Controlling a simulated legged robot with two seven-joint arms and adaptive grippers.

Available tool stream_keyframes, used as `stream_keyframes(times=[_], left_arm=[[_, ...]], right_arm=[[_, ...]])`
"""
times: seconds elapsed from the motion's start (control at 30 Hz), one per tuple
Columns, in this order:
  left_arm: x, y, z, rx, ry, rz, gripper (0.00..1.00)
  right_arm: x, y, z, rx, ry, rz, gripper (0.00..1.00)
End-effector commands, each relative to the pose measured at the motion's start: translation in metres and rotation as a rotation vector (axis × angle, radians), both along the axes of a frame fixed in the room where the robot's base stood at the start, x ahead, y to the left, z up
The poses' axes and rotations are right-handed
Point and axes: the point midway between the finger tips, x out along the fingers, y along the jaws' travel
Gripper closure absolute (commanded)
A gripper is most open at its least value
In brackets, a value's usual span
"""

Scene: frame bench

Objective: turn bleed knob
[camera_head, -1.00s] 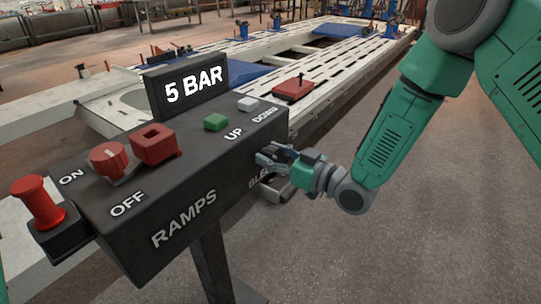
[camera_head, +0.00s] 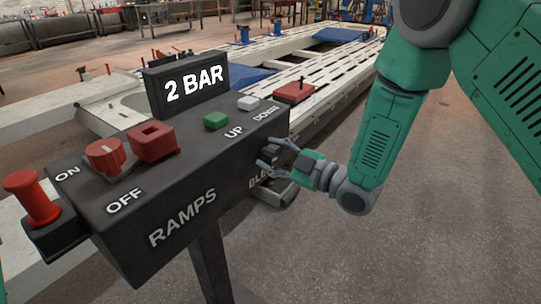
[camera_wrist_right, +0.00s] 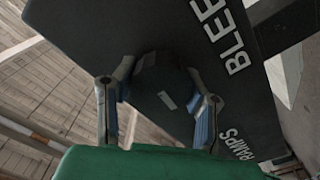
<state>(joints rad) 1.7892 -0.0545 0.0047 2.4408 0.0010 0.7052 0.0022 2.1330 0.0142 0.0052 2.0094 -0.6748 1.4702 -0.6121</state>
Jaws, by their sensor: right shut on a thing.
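A light mark shows on the knob's front. The display (camera_head: 190,84) on top of the box reads "2 BAR". My left gripper is out of view.
A white ramp frame (camera_head: 315,75) lies behind. Floor at right is clear.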

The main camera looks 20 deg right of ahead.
Motion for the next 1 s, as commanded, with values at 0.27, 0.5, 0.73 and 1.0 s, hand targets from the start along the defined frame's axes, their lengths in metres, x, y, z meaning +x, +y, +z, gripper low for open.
stream_keyframes(times=[0.27, 0.5, 0.73, 1.0], left_arm=[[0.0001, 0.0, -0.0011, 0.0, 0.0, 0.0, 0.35], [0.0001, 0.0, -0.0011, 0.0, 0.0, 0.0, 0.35], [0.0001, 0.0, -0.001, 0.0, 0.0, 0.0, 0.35], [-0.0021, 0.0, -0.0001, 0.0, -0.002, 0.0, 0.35]], right_arm=[[-0.0022, -0.0004, -0.0056, -0.023, 0.0, 0.0, 0.9], [-0.0025, -0.0002, -0.0059, -0.023, 0.001, 0.001, 0.9], [-0.0021, 0.0001, -0.0037, -0.02, -0.003, 0.001, 0.38], [-0.0064, -0.0037, -0.0016, -0.018, -0.008, 0.0, 0.38]])
